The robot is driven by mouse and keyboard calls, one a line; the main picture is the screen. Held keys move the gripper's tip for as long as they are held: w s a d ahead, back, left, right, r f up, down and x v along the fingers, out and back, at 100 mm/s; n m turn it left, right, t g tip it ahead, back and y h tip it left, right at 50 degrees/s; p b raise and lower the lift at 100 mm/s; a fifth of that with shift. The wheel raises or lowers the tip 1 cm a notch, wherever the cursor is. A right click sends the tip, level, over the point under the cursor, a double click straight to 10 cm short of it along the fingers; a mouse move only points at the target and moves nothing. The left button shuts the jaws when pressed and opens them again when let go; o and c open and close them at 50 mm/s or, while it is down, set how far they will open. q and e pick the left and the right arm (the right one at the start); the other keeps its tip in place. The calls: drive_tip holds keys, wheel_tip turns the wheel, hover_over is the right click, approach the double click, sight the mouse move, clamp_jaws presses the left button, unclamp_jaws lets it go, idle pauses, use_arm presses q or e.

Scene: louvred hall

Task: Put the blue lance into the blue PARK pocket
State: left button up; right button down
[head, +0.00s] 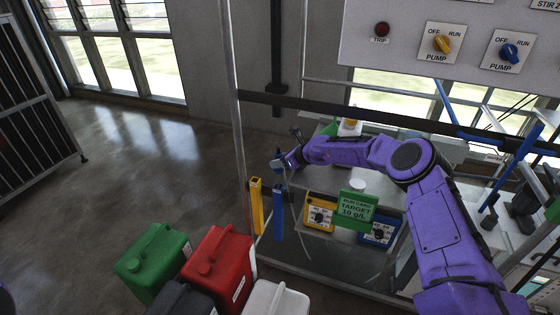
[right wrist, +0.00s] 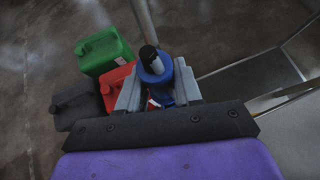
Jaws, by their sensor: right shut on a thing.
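My right gripper (head: 281,162) reaches left past the frame and is shut on the blue lance (head: 277,166). In the right wrist view, the lance's blue collar and dark top (right wrist: 151,64) show between the grey fingers (right wrist: 157,85). The blue PARK pocket (head: 278,213) is a narrow upright blue sleeve almost directly below the gripper in the head view. The lance's lower part is too small to follow, so I cannot tell whether its tip is inside the pocket. My left gripper is out of view.
A yellow pocket (head: 256,206) stands just left of the blue one. A metal post (head: 236,110) rises beside them. Green (head: 153,258), red (head: 217,262), dark and white canisters stand at the lower left. A green run card (head: 356,208) and two dial boxes are to the right.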

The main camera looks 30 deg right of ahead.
drive_tip(key=shift+f+b, duration=0.35)
drive_tip(key=shift+f, duration=0.15)
drive_tip(key=shift+s, duration=0.15)
